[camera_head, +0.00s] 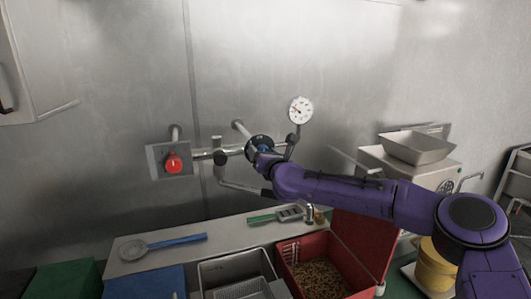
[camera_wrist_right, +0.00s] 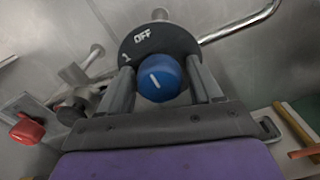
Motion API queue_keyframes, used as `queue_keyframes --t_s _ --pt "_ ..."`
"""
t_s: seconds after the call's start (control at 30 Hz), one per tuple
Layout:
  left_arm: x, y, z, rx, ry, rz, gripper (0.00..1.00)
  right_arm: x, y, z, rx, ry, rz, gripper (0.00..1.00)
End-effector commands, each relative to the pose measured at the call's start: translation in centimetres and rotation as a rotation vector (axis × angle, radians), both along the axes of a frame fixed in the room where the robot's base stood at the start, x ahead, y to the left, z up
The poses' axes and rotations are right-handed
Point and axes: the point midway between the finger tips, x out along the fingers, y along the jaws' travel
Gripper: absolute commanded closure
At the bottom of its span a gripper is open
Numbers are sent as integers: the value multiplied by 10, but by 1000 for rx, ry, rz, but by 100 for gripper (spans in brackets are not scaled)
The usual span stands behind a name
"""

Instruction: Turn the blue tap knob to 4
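The blue tap knob (camera_wrist_right: 160,77) sits in front of a dark round dial (camera_wrist_right: 158,42) marked "OFF" and "1". A short white line shows on the knob; other dial marks are hidden or out of view. My right gripper (camera_wrist_right: 160,80) has one finger on each side of the knob; I cannot tell whether they press on it. In the head view, the right gripper (camera_head: 263,150) is at the dial and mostly hides the knob (camera_head: 264,148). My left gripper is not in view.
A red knob (camera_head: 173,163) on a wall plate is left of the tap pipes. A white gauge (camera_head: 300,110) stands above right.

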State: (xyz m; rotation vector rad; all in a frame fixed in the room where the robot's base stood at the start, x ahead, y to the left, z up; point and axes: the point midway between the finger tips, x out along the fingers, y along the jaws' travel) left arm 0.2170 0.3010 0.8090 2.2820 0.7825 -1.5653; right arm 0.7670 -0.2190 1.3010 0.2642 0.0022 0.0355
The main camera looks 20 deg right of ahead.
Motion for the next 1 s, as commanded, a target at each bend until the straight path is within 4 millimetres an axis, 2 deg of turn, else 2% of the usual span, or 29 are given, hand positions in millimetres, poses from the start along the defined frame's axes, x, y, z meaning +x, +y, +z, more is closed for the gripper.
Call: queue_keyframes --t_s 0.03,0.1,0.13,0.2,0.23,0.57,1.0 --pt "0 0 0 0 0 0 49 0 0 0 0 0 0 54" --pt "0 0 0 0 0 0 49 0 0 0 -1 0 0 77" --pt "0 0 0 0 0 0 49 0 0 0 -1 0 0 81" --pt "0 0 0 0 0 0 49 0 0 0 -1 0 0 81" --pt "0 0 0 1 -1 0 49 0 -6 0 0 0 -2 81" --pt "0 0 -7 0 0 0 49 -1 -2 0 -66 -5 -3 81" --pt "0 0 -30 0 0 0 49 0 -1 0 -422 -18 -4 81"
